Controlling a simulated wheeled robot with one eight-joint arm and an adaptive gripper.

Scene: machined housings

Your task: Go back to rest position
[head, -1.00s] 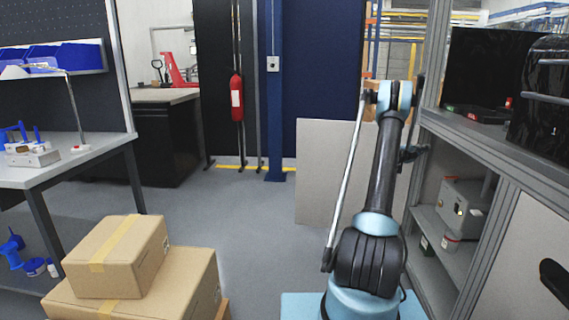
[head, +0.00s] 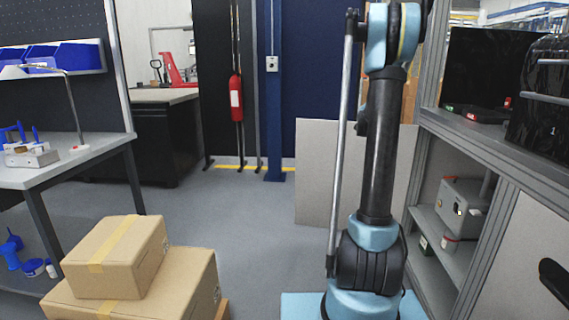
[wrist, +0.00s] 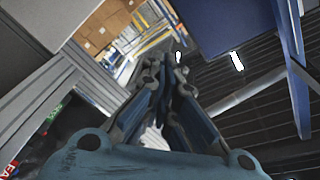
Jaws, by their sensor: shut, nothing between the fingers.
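My gripper (wrist: 165,75) shows in the wrist view, its two blue and grey fingers drawn together at the tips and empty. The wrist view looks upward past it toward the dark ceiling with bright lamps. In the head view my arm stands nearly upright at the right of centre, and its upper end runs to the top edge of the picture. My gripper is not seen in the head view.
A grey shelf frame (head: 500,165) with a grey machine (head: 462,205) stands close right of my arm. Stacked cardboard boxes (head: 115,257) are at the lower left, beside a workbench (head: 85,158). A fire extinguisher (head: 236,98) hangs at the back. The floor (head: 255,215) between is clear.

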